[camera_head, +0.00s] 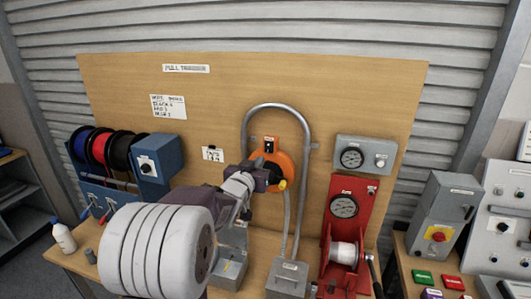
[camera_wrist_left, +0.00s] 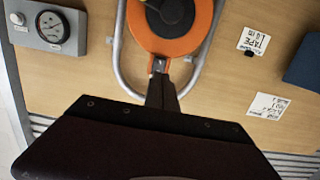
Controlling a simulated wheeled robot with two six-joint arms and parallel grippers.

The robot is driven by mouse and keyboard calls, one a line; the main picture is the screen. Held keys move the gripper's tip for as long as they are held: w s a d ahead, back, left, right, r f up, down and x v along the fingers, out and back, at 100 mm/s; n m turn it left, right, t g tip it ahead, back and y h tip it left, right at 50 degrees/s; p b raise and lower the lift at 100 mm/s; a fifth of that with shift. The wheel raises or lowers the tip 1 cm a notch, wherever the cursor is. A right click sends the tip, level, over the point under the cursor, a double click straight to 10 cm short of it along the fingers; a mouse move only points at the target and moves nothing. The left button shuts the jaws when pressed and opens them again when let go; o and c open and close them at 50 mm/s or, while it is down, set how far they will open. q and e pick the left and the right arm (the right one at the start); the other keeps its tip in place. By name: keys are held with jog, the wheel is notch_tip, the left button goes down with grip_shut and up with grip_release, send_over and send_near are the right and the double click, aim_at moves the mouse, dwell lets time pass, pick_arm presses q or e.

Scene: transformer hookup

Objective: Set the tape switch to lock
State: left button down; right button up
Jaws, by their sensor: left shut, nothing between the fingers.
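The orange tape reel (camera_head: 287,163) is mounted on the upright wooden board, with a small dark switch plate (camera_head: 269,145) at its top. In the left wrist view, the orange reel (camera_wrist_left: 190,45) appears upside down with a dark round hub, and the small metallic switch (camera_wrist_left: 159,65) is at its lower edge. My left gripper (camera_head: 270,179) is in front of the reel in the head view and covers part of it. In the wrist view its shut, empty fingers (camera_wrist_left: 160,78) end right by the switch. I cannot tell whether they touch it, nor read its setting.
A grey bent pipe (camera_head: 275,106) loops around the reel. A red winch (camera_head: 345,210) and a gauge box (camera_head: 365,155) stand to the right. A blue rack of cable spools (camera_head: 152,160) is on the left. A white bottle (camera_head: 64,237) stands at the bench's left edge.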

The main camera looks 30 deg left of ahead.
aim_at(268, 150)
pick_arm(q)
jog(key=p+x, duration=0.2)
jog(key=x, duration=0.4)
jog(key=shift+w, duration=0.4)
jog(key=shift+w+a+f, duration=0.15)
jog(key=shift+w+a, duration=0.05)
jog(key=shift+w, duration=0.35)
jog(key=f+t+b, duration=0.1)
jog(key=b, duration=0.8)
jog(key=shift+w+f+t, duration=0.15)
jog(key=shift+w+t, duration=0.05)
jog(key=shift+t, duration=0.2)
jog(key=shift+y+b, duration=0.3)
jog(key=shift+b, duration=0.1)
jog(key=shift+r, duration=0.4)
